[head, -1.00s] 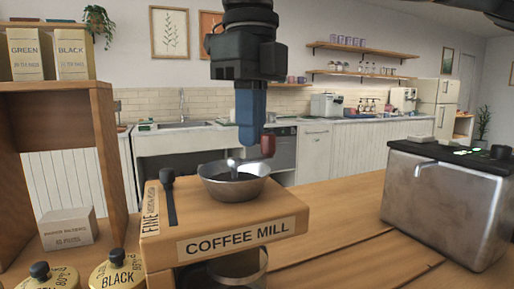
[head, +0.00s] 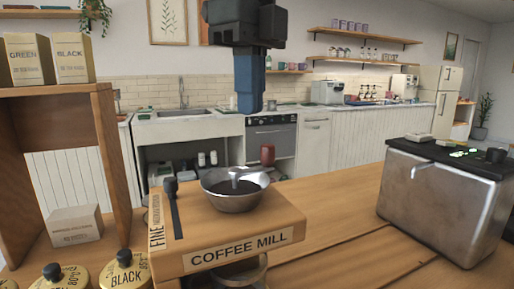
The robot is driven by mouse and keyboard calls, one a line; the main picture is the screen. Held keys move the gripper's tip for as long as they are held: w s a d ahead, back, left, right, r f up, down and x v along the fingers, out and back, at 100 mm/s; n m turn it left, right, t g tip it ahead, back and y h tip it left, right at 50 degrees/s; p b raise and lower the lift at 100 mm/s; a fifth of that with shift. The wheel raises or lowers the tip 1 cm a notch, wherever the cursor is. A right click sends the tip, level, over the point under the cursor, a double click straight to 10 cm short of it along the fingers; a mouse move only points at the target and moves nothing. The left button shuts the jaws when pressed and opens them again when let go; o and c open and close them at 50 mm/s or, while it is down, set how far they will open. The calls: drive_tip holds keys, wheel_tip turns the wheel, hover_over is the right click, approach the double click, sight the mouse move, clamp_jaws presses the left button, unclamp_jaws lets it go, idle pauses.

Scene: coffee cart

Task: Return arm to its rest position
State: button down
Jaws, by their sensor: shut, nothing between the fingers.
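My gripper (head: 250,104) is at the top middle of the head view, with blue fingers pointing down. The fingers are together and hold nothing. It hangs above the coffee mill (head: 250,232), apart from it. The mill is a wooden box with a metal bowl (head: 235,203) on top that holds dark contents and a metal piece at its centre. A black lever (head: 172,190) stands on the mill's left side beside the FINE label.
A wooden shelf (head: 105,130) with GREEN and BLACK boxes stands at the left, with gold-lidded tins (head: 125,270) below. A metal machine (head: 445,200) stands at the right. The counter between mill and machine is clear. A sink counter (head: 185,125) lies behind.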

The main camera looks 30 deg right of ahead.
drive_tip(key=shift+r+p, duration=0.4)
drive_tip(key=shift+r, duration=0.4)
